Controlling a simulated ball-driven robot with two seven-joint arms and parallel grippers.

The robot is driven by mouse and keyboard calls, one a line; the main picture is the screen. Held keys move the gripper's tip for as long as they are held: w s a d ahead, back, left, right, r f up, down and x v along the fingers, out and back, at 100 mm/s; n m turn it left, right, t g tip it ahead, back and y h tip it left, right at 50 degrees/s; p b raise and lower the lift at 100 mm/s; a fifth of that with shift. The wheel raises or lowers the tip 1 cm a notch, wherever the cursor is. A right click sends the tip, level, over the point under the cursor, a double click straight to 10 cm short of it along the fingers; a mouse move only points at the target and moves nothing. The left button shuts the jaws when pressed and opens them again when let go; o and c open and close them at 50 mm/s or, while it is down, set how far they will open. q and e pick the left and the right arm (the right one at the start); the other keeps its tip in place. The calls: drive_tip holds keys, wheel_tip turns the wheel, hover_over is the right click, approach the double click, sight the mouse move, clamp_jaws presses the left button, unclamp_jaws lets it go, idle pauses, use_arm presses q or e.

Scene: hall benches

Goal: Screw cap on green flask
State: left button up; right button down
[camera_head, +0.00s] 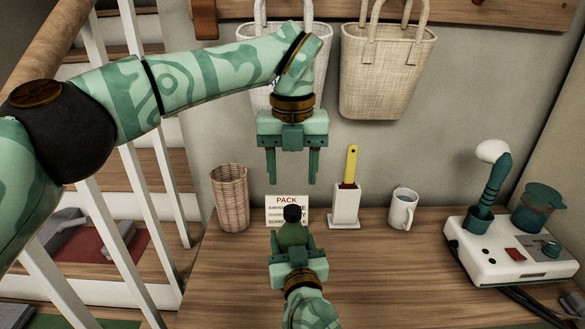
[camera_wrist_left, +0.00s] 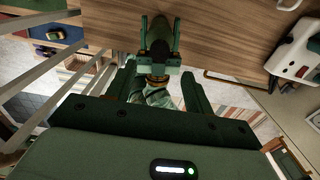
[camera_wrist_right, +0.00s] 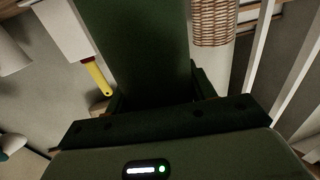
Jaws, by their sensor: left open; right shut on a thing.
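The green flask (camera_head: 292,236) stands upright at the middle front in the head view, with a black cap (camera_head: 292,213) on top of its neck. I cannot tell how tightly the cap sits. My right gripper (camera_head: 294,250) is shut around the flask's body. In the right wrist view the flask (camera_wrist_right: 140,45) fills the space between the fingers, and its cap is not seen. My left gripper (camera_head: 292,180) is open and empty, fingers pointing down, above the cap and apart from it. In the left wrist view the flask (camera_wrist_left: 159,38) shows beyond the open fingers.
A sign reading PACK (camera_head: 287,202) is behind the flask. A wicker basket (camera_head: 230,197) stands left; a white holder with a yellow-handled tool (camera_head: 346,205) and a mug (camera_head: 403,209) stand right. A white control box (camera_head: 515,245) is far right. The bench (camera_head: 390,280) front is clear.

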sight(292, 209)
use_arm(q)
drive_tip(key=shift+f, duration=4)
drive_tip(key=shift+c, duration=0.3)
drive_tip(key=c, duration=1)
drive_tip(key=o, duration=1.1)
drive_tip(key=shift+r, duration=0.1)
